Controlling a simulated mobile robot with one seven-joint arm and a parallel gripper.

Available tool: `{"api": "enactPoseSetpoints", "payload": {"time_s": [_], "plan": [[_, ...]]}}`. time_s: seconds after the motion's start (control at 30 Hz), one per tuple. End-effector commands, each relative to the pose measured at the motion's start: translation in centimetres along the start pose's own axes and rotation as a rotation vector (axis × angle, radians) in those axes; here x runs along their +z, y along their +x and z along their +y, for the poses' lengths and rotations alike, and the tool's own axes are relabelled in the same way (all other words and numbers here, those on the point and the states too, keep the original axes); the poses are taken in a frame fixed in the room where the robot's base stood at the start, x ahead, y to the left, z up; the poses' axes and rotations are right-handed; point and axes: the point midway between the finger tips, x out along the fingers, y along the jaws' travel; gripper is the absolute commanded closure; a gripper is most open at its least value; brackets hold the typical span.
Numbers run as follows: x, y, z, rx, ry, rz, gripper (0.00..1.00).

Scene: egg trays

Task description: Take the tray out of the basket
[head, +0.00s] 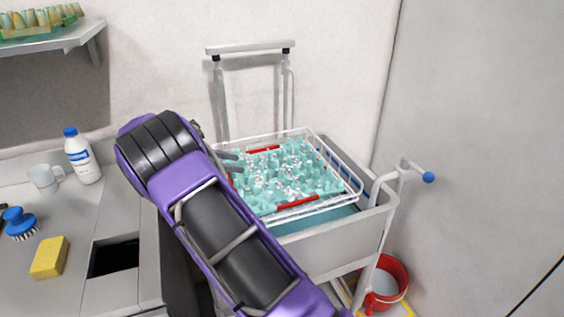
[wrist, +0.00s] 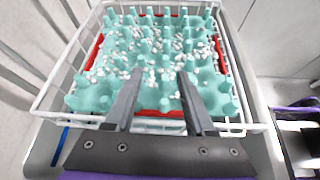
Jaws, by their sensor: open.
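The tray (head: 284,178) is a teal, knobbly egg tray lying in a white wire basket (head: 343,173). Red strips show along its edges, and small white bits are scattered over it. My gripper (head: 239,161) is at the left side of the basket, partly hidden by my own arm. In the wrist view, my gripper (wrist: 160,76) is open with nothing between its fingers. Its two dark fingers point across the near side of the tray (wrist: 117,60), over the near red strip. I cannot tell whether they touch it. The basket (wrist: 240,60) surrounds the tray.
The basket sits at the top of a grey tub (head: 350,235) on a wheeled-looking frame with upright handles. A red bucket (head: 392,270) is below right. On the left counter are a white bottle (head: 83,158), a mug (head: 44,179), a yellow sponge (head: 49,257) and a blue brush (head: 18,221).

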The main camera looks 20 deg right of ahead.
Motion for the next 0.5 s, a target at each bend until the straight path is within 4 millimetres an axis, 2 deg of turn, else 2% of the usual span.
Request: {"api": "enactPoseSetpoints", "payload": {"time_s": [0.23,0.5], "plan": [[-0.7,2.8,-0.9,-0.046,-0.094,-0.091,0.45],[-0.5,8.7,-1.2,-0.046,-0.091,-0.088,0.45]]}}
